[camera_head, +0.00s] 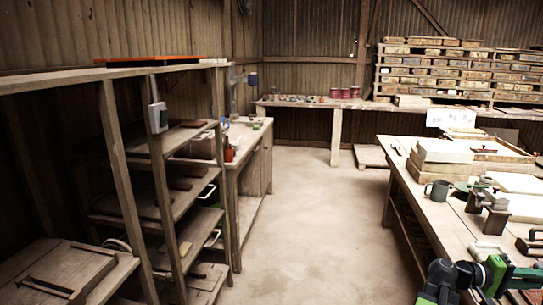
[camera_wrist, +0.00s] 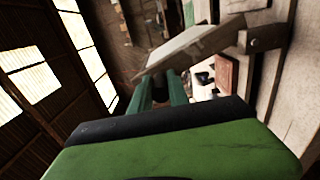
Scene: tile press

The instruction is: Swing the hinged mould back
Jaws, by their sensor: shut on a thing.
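In the wrist view, a pale wooden piece that looks like the hinged mould (camera_wrist: 193,47) stands tilted. Its right end meets a wooden block with a dark pivot (camera_wrist: 256,42). My gripper (camera_wrist: 165,88) has its green fingers at the lower left end of this piece, closed around a dark, rounded part that looks like its handle. The fingertips and most of the grip are partly hidden. In the head view, my green and black arm reaches over the workbench at the bottom right corner, and I cannot make out the mould clearly there.
The workbench (camera_head: 418,198) runs along the right, with a grey-green mug (camera_head: 438,190), pale stacked slabs (camera_head: 441,160) and metal fixtures (camera_head: 490,210) on it. A wooden shelf rack (camera_head: 122,160) stands left. The concrete floor (camera_head: 300,215) between them is clear.

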